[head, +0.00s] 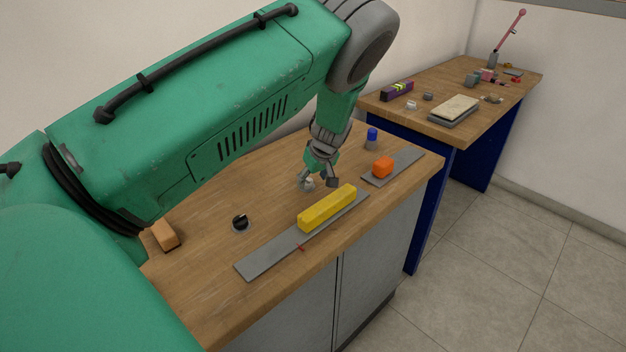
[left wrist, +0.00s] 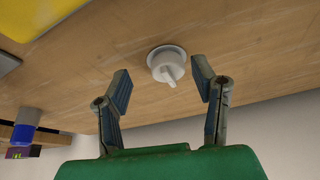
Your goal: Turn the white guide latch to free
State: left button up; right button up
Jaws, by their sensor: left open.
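The white guide latch (left wrist: 168,65) is a round knob with a small pointer on a disc base, set on the wooden worktop. In the left wrist view it lies between and beyond my open left gripper's (left wrist: 160,88) two fingers, with no contact visible. In the head view the latch (head: 308,184) shows as a small pale knob, partly hidden by the left gripper (head: 318,183), which points down over it. The right gripper is not in view.
A yellow block (head: 327,208) sits on a long grey strip (head: 262,258). An orange block (head: 382,167) sits on a shorter strip (head: 408,159). A black knob (head: 240,222), a blue-topped cylinder (head: 372,137) and a brown block (head: 164,235) stand nearby. A second table (head: 440,128) is behind.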

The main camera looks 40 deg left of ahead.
pick_arm(q)
jog(key=a+f, duration=0.2)
jog(key=a, duration=0.1)
jog(key=shift+a+f, duration=0.15)
jog(key=shift+s+a, duration=0.1)
jog(key=shift+a, duration=0.1)
jog(key=shift+d, duration=0.75)
jog(key=c, duration=1.1)
jog(key=shift+w+d+r, duration=0.2)
jog(key=shift+d+r, duration=0.05)
jog(key=shift+d, duration=0.1)
jog(key=shift+s+a+r, duration=0.1)
jog(key=shift+a, duration=0.25)
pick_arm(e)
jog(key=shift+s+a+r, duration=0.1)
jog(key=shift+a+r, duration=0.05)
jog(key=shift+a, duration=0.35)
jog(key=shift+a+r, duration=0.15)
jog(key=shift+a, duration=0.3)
